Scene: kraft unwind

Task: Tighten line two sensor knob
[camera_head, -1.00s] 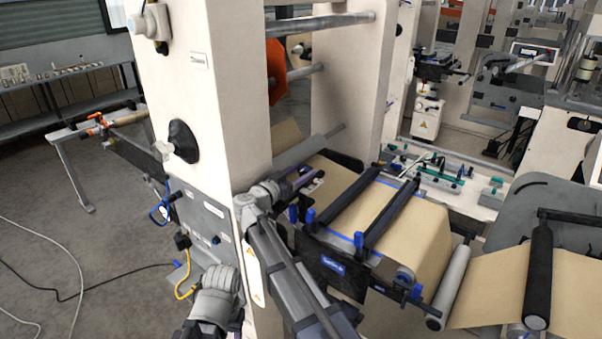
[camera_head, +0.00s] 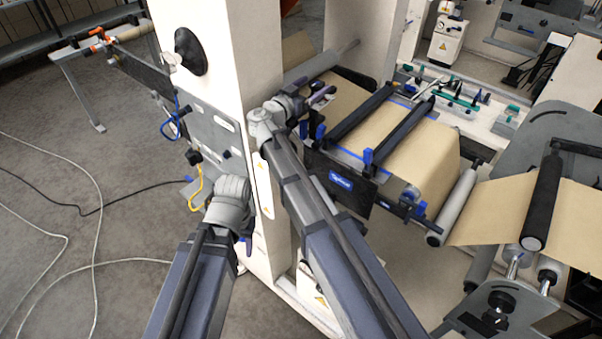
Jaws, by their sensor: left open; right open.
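The web frame has two dark bars (camera_head: 372,108) over brown kraft paper, with a black plate (camera_head: 339,181) bearing a blue label in front. Blue knobs stand at its near edge: a pair on the left (camera_head: 319,132), one farther right (camera_head: 367,157), and one at the low right corner (camera_head: 420,208). I cannot tell which is the line two sensor knob. My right gripper (camera_head: 322,95) is open and empty above and behind the left pair of knobs, over the paper's left edge. My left gripper (camera_head: 246,243) is low beside the cream column, mostly hidden by its own arm.
The cream column (camera_head: 238,80) stands just left of the web frame, with a grey panel (camera_head: 205,135) and blue and yellow cables. A grey roller (camera_head: 455,205) and a black roller (camera_head: 543,200) lie right. Cables cross the floor at left.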

